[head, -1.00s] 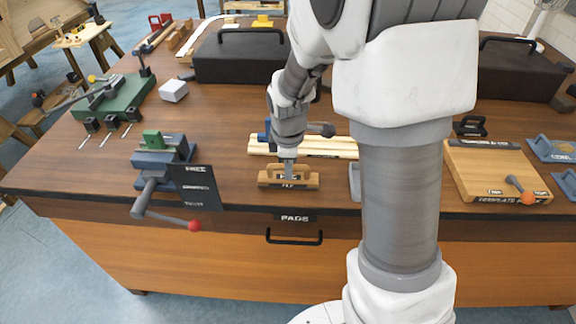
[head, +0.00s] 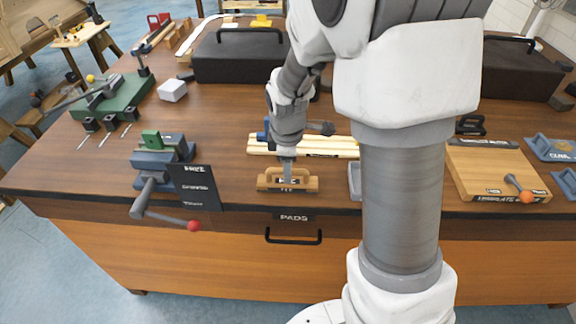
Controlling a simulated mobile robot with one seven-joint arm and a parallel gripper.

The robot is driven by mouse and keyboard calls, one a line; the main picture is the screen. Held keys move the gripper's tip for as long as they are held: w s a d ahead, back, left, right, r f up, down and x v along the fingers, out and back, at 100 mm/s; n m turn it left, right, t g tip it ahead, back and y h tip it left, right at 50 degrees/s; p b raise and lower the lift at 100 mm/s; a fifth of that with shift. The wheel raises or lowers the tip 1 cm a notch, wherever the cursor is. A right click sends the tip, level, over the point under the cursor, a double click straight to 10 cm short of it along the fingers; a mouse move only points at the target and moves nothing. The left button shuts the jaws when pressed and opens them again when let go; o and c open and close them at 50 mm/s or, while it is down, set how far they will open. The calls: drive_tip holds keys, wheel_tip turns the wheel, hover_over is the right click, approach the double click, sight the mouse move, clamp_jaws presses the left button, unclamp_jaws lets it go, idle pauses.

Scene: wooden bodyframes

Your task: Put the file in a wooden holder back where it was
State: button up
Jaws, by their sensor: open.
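The file in a wooden holder (head: 305,184) is a small light-brown block with a dark label on its front. It rests on the bench near the front edge, above the "PADS" drawer label. My gripper (head: 288,173) points down at the middle of the holder. Its fingers are open around or just over the holder's upper part. The fingertips are small and partly merge with the holder, so contact is unclear. The file itself cannot be made out.
Pale wooden strips (head: 335,147) lie just behind the holder. A blue vise (head: 160,165) with a black sign (head: 195,187) stands to the left. A wooden template board (head: 490,172) lies at right. My arm hides part of the bench. Bare bench lies between sign and holder.

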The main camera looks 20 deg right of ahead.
wheel_tip(320, 180, up, 11)
drive_tip(key=s+p, duration=0.1)
drive_tip(key=s, duration=0.1)
drive_tip(key=s+r+m+t, duration=0.1)
drive_tip(key=s+r+m, duration=0.3)
drive_tip(key=s+m, duration=0.3)
drive_tip(key=s+r+m+t, duration=0.2)
drive_tip(key=s+r+m, duration=0.3)
drive_tip(key=s, duration=0.6)
drive_tip(key=shift+m+y, duration=0.3)
drive_tip(key=shift+m, duration=0.9)
drive_tip(key=shift+s+r+p, duration=0.1)
drive_tip(key=shift+r+p, duration=0.05)
drive_tip(key=shift+p, duration=0.15)
drive_tip(key=shift+a, duration=0.15)
